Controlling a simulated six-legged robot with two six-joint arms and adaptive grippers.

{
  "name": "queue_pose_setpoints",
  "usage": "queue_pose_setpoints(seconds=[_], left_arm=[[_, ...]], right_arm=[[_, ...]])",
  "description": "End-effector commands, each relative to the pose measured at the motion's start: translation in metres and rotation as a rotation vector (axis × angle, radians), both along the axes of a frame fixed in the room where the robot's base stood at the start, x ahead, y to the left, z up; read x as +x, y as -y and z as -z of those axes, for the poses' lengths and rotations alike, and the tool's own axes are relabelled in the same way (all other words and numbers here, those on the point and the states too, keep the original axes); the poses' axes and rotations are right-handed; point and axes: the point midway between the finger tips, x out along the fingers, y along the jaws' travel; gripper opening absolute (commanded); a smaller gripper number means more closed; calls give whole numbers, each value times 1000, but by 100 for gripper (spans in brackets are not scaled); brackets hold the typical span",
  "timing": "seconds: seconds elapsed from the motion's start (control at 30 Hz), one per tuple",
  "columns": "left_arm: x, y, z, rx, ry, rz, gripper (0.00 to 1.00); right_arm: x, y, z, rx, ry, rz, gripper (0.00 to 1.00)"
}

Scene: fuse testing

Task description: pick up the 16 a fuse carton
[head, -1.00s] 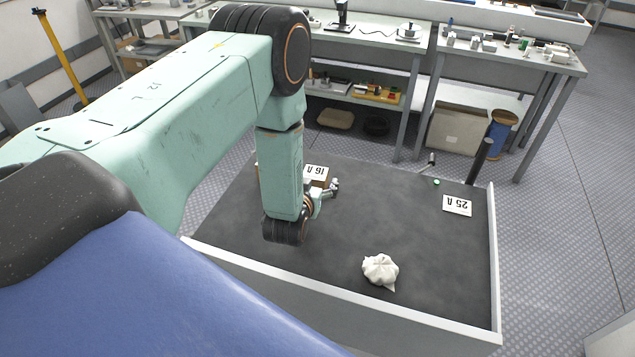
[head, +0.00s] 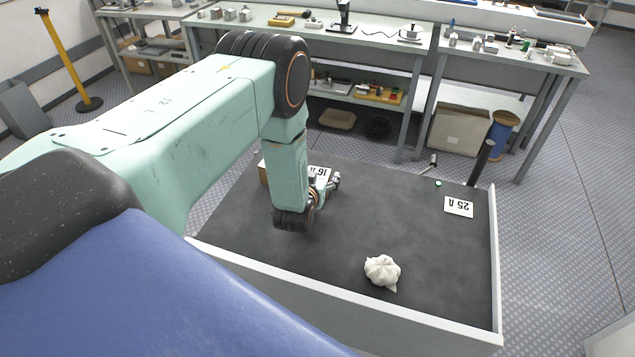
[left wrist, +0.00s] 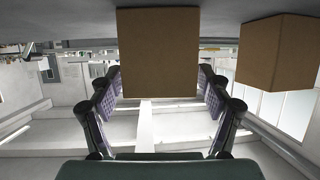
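A second brown carton (left wrist: 279,52) is to the right in that view. In the head view a white 16 A label (head: 320,173) shows just behind my gripper, partly covered by my arm. Part of a brown carton (head: 264,172) shows left of my forearm. My right gripper is not in view.
A white 25 A label (head: 458,206) lies to the right. A crumpled white bundle (head: 382,270) sits near the front. The table has a raised pale rim (head: 495,265). A black post (head: 480,160) stands at the back right. The middle of the table is clear.

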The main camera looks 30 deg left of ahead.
Motion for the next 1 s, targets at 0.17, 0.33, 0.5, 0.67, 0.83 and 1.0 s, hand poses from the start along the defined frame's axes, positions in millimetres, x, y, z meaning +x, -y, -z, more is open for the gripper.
queue_pose_setpoints(seconds=[0.17,0.33,0.5,0.67,0.83,1.0], left_arm=[[0,0,0,0,0,0,59],[0,0,0,0,0,0,44],[0,0,-1,0,1,0,30],[1,0,-1,0,4,0,18],[1,0,-1,0,3,0,18],[1,0,-8,0,4,0,18]], right_arm=[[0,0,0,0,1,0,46],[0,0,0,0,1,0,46],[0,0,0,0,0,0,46],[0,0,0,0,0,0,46],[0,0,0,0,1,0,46],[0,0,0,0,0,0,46]])
